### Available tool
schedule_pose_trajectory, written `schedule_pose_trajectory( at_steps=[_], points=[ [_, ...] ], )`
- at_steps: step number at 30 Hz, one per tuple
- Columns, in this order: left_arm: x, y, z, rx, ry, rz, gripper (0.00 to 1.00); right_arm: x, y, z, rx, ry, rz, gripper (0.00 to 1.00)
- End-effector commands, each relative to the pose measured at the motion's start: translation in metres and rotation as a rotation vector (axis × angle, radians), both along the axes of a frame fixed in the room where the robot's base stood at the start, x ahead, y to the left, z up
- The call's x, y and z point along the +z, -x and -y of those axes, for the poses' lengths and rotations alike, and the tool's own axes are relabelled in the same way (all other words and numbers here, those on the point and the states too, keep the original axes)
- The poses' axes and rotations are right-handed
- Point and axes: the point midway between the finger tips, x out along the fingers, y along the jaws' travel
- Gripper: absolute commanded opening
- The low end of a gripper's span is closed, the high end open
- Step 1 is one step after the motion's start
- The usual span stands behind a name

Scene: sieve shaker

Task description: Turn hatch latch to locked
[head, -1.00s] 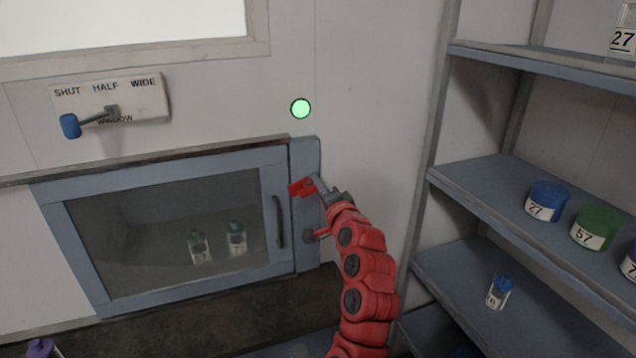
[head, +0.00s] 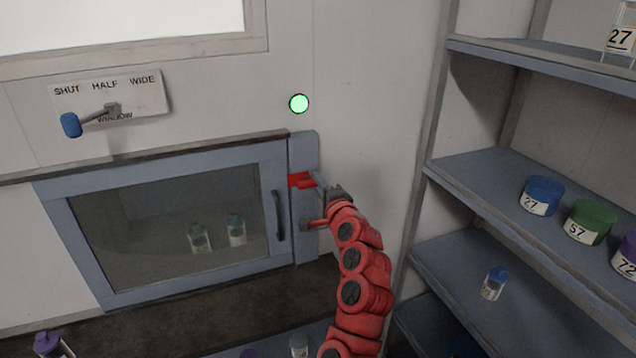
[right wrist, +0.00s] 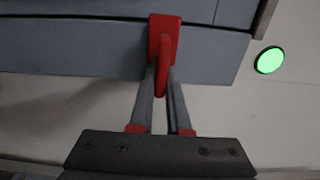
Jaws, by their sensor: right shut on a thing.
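The hatch (head: 160,294) is a blue-grey framed door with a dark window, and it looks closed. The red latch (head: 299,180) sits on the blue-grey strip just right of the door. In the right wrist view, the latch (right wrist: 161,26) shows as a red plate with a narrow red handle. My right gripper (head: 318,183) reaches it from the right. In the right wrist view, the right gripper's fingers (right wrist: 162,82) are shut on the handle, one on each side. The fingers partly hide the latch in the head view. My left gripper is not in view.
A round green light (head: 299,103) is on the wall above the latch. A window lever (head: 71,125) is at upper left. Shelves (head: 480,185) with labelled jars stand to the right. Vials (head: 236,230) show behind the hatch window.

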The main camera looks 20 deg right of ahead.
Motion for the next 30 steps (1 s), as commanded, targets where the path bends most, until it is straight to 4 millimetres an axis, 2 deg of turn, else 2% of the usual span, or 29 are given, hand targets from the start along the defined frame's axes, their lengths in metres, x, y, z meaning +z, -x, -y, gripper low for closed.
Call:
schedule_pose_trajectory(
  at_steps=[3,4,9,20,26,30],
  points=[
    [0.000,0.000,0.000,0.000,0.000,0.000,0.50,-0.002,0.000,-0.001,0.002,-0.001,-0.003,0.00],
    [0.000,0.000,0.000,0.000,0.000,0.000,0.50,-0.002,0.000,-0.001,0.002,-0.001,-0.003,0.17],
    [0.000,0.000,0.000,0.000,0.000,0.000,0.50,-0.001,0.000,-0.001,0.001,0.000,-0.002,0.45],
    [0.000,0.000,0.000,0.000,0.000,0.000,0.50,-0.001,0.003,0.000,0.000,0.000,0.000,0.45],
    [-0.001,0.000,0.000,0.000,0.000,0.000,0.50,-0.001,0.023,0.000,0.000,-0.003,0.000,0.45],
    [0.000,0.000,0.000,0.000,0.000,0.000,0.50,0.000,0.047,0.001,-0.001,-0.003,0.002,0.45]
  ],
)
